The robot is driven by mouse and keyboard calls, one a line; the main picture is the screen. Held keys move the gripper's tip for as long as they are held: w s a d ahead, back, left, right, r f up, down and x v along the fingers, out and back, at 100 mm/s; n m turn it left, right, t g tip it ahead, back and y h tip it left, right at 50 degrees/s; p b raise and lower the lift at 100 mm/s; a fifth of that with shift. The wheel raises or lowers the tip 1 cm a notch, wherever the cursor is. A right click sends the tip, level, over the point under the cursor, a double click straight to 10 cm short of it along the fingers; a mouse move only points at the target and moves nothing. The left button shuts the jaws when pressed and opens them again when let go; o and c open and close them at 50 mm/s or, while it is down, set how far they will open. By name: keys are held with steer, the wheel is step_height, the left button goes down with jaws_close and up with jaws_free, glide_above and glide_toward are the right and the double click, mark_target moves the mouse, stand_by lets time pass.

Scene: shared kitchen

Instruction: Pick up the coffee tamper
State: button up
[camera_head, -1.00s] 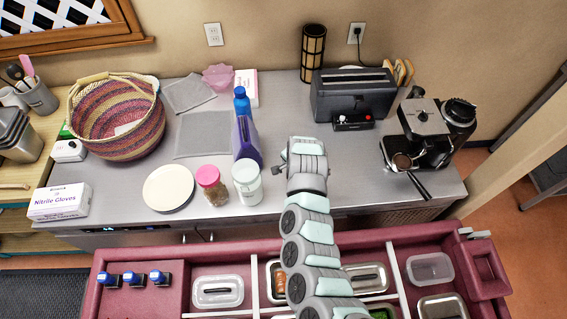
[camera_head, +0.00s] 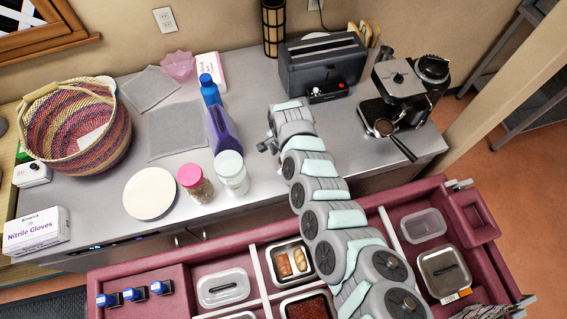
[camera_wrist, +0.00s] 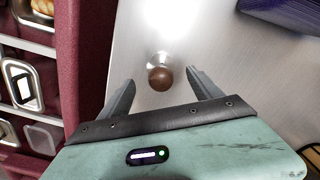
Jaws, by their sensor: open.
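The coffee tamper (camera_wrist: 159,77) shows in the wrist view as a round brown knob over a shiny metal base, seen from above on the steel counter. My gripper (camera_wrist: 160,75) is open, with one finger on each side of the knob. A gap shows between the knob and each finger. The knob is not held. In the head view my arm's end (camera_head: 291,122) is over the counter, right of the purple bottle. The tamper is hidden there, and the fingers are not clear.
A purple bottle (camera_head: 221,132), a white-lidded jar (camera_head: 231,174) and a pink-lidded jar (camera_head: 195,184) stand left of my arm. A toaster (camera_head: 322,68) and an espresso machine (camera_head: 402,92) stand behind and to the right. A red cart (camera_head: 160,277) with food containers runs along the front.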

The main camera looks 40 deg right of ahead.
steer(key=f, duration=0.2)
steer(key=f+b, duration=0.1)
steer(key=f, duration=0.1)
steer(key=shift+a, duration=0.2)
steer(key=shift+w+f, duration=0.1)
steer(key=shift+f, duration=0.45)
jaws_close()
